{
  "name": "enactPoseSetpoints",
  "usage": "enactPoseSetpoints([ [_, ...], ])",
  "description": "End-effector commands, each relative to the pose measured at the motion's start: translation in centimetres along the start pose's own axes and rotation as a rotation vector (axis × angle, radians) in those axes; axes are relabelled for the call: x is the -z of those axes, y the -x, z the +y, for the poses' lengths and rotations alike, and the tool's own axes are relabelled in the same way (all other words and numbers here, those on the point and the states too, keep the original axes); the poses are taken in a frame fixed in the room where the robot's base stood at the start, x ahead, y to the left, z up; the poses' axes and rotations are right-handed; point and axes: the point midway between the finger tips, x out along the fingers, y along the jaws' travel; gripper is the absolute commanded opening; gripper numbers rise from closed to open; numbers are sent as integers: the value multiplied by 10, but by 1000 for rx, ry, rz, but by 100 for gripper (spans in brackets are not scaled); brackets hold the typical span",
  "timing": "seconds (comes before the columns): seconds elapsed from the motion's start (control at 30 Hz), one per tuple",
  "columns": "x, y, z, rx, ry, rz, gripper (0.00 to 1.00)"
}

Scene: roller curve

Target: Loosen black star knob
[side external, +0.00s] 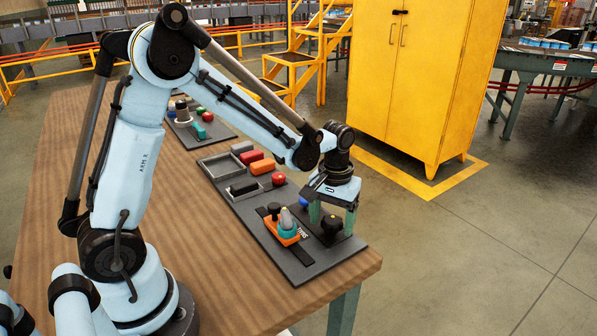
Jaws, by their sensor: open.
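The black star knob (332,227) is near the right end of the dark grey board (302,272), on a black strip. My gripper (332,216) points down over it. Its two green fingers are open, one to the left of the knob and one to the right. From this view I cannot tell whether either finger touches the knob.
Left of my gripper, an orange block (281,234) carries a teal ring and a grey peg. A red knob (278,179) and a tray (215,168) are farther back. The wooden table (185,262) is clear in front.

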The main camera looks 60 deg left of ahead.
Motion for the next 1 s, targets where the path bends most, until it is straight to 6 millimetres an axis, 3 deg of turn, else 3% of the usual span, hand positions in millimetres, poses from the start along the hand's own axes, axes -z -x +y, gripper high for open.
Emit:
enactPoseSetpoints([
  [0.27, 0, 11, 0, 0, 0, 0, 75],
  [0.7, 0, 84, 0, 0, 0, 0, 75],
  [1.0, 0, 116, 0, 0, 0, 0, 75],
])
